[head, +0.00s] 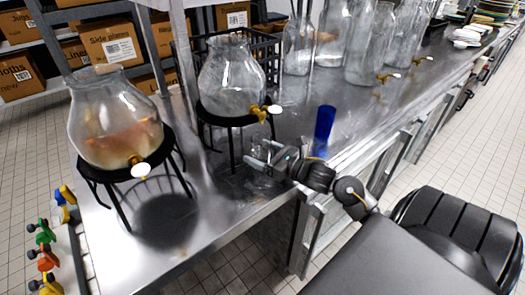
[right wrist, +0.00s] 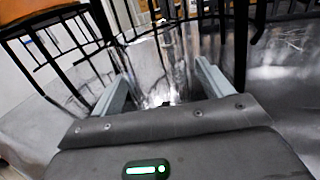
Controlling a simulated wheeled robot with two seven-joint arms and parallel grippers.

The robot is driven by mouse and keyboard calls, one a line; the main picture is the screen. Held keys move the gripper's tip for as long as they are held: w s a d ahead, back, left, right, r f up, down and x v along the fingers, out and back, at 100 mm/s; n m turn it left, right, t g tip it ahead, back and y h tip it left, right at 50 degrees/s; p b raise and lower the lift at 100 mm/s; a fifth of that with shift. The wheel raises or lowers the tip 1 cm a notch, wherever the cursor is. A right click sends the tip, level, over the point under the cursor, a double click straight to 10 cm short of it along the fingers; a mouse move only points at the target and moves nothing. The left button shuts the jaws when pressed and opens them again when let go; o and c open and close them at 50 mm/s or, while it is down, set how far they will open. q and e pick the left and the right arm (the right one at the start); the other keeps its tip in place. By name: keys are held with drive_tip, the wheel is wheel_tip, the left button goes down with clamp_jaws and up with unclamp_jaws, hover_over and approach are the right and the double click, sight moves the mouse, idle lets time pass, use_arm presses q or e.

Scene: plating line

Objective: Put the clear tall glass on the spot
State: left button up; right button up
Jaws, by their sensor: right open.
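My right gripper (head: 258,156) is low over the steel counter, beside the black stand of the middle dispenser. In the right wrist view its two grey fingers (right wrist: 158,85) are apart. A pale, see-through upright shape, seemingly the clear tall glass (right wrist: 150,62), shows between and beyond the fingertips; I cannot tell whether they touch it. In the head view the glass is hard to make out against the metal and the gripper. No marked spot can be told for sure. My left gripper is not in view.
A glass dispenser (head: 232,80) stands on a black stand behind the gripper, another (head: 112,122) at the left. A blue glass (head: 325,122) stands right of the gripper. Several large clear jars (head: 375,45) line the back. The counter's front left (head: 215,215) is clear.

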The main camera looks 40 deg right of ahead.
drive_tip(key=b+v, duration=0.3)
drive_tip(key=v, duration=0.6)
drive_tip(key=shift+s+d, duration=0.1)
drive_tip(key=shift+s, duration=0.3)
drive_tip(key=shift+s+d, duration=0.15)
drive_tip(key=shift+s, duration=0.3)
drive_tip(key=shift+r, duration=0.1)
drive_tip(key=shift+s, duration=0.1)
